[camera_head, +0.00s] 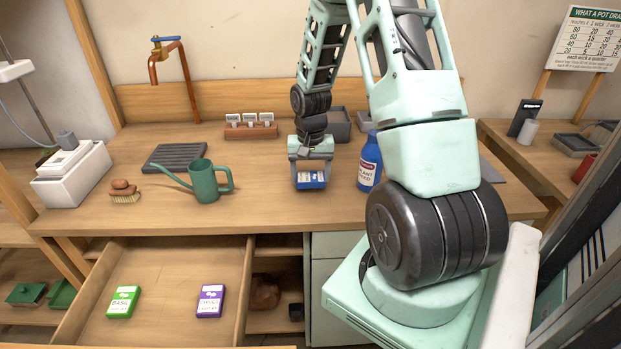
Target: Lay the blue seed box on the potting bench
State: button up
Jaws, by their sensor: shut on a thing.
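My gripper (311,174) points down over the middle of the potting bench (270,211), near its front half. It is shut on the blue seed box (311,181), a small blue packet with a pale label. The box is between the fingers, low over the wooden top. I cannot tell whether its underside touches the bench. The fingers hide part of the box.
A blue plant feed bottle (370,163) stands just right of the gripper. A green watering can (205,182) stands to the left. The open drawer (160,270) below holds a green box (123,302) and a purple box (210,301). Bare wood lies around the gripper.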

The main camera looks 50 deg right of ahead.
jog(key=shift+f, duration=0.95)
jog(key=shift+f, duration=0.15)
jog(key=o, duration=0.9)
jog(key=shift+o, duration=0.2)
